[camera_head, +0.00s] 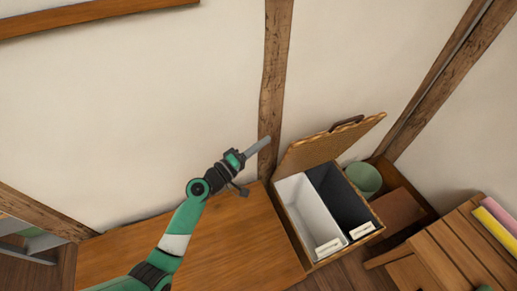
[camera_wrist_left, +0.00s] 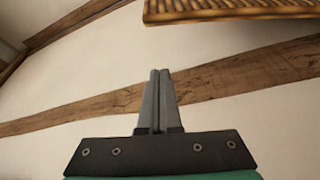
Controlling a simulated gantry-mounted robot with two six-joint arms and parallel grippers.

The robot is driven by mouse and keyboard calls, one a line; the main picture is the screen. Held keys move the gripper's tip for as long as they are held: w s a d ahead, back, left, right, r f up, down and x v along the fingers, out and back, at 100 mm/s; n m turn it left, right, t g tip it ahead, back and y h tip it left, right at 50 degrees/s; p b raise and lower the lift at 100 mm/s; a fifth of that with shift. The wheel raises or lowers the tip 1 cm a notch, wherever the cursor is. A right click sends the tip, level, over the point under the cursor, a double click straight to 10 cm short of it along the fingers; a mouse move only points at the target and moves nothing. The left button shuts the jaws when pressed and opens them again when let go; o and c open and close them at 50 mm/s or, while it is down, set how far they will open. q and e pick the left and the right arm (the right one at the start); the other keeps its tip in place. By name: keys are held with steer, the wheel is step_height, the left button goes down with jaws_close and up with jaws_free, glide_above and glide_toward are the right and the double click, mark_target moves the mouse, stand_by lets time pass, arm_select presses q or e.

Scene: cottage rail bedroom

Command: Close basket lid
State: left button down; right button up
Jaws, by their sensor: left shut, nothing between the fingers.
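The woven basket (camera_head: 285,218) stands right of the wooden surface. Its wicker lid (camera_head: 320,144) is raised and tilted up at the back, with a dark handle (camera_head: 347,123) at its top edge. Inside are a white compartment (camera_head: 302,208) and a black compartment (camera_head: 341,200), each with a light label at the front. My left gripper (camera_head: 265,142) is shut and empty, just left of the raised lid and apart from it. In the left wrist view the closed fingers (camera_wrist_left: 158,100) point toward the wall, and the lid's edge (camera_wrist_left: 225,10) shows at the upper right. My right gripper is not visible.
A wide wooden top (camera_head: 200,245) lies under my left arm. A green bin (camera_head: 364,178) and a brown box (camera_head: 396,210) stand right of the basket. A slatted wooden piece (camera_head: 450,245) is at the lower right. A timber post (camera_head: 274,80) runs up the wall behind.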

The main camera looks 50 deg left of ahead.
arm_select(q)
steer(key=w+d, duration=0.2)
steer(key=w, duration=0.1)
steer(key=w+d, duration=0.1)
steer(key=shift+w+d+f, duration=0.25)
steer(key=shift+d, duration=0.15)
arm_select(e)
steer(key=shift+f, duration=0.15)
arm_select(q)
steer(key=shift+d, duration=0.1)
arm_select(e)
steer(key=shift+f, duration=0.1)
